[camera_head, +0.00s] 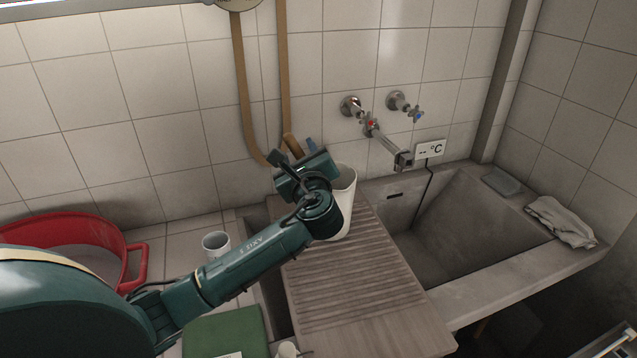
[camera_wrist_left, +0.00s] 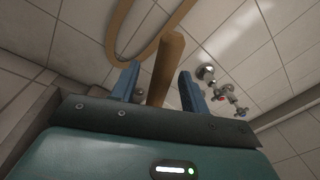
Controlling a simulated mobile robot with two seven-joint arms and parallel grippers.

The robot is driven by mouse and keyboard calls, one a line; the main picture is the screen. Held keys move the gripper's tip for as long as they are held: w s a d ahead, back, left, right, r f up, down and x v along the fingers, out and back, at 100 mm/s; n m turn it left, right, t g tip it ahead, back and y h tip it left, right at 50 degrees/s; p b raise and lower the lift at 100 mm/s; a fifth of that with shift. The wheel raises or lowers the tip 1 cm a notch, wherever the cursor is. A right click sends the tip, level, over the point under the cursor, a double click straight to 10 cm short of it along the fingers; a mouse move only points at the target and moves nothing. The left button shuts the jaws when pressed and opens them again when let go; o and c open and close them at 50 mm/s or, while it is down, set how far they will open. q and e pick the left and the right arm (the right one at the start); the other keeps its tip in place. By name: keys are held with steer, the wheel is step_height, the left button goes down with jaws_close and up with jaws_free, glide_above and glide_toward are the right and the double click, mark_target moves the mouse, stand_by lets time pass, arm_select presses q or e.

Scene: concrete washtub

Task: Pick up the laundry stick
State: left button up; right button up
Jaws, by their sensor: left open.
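The laundry stick (camera_head: 292,145) is a brown wooden rod. Its upper end shows in the head view beside a white container (camera_head: 345,195) on the ribbed washboard. In the left wrist view the stick (camera_wrist_left: 166,65) rises between the two blue fingers, with a gap visible on both sides. My left gripper (camera_head: 291,151) is open around the stick; in the left wrist view its fingers (camera_wrist_left: 158,82) stand apart. The stick's lower part is hidden by my gripper and wrist, so I cannot see whether it stands in the container. My right gripper is out of view.
The ribbed washboard (camera_head: 385,325) lies over the concrete tub (camera_head: 470,300). Taps (camera_head: 372,125) stick out from the tiled wall. A brown hose (camera_head: 242,90) hangs behind the stick.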

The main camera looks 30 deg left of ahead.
arm_select(q)
steer(key=shift+x, duration=1.05)
steer(key=shift+c, duration=0.2)
jaws_close()
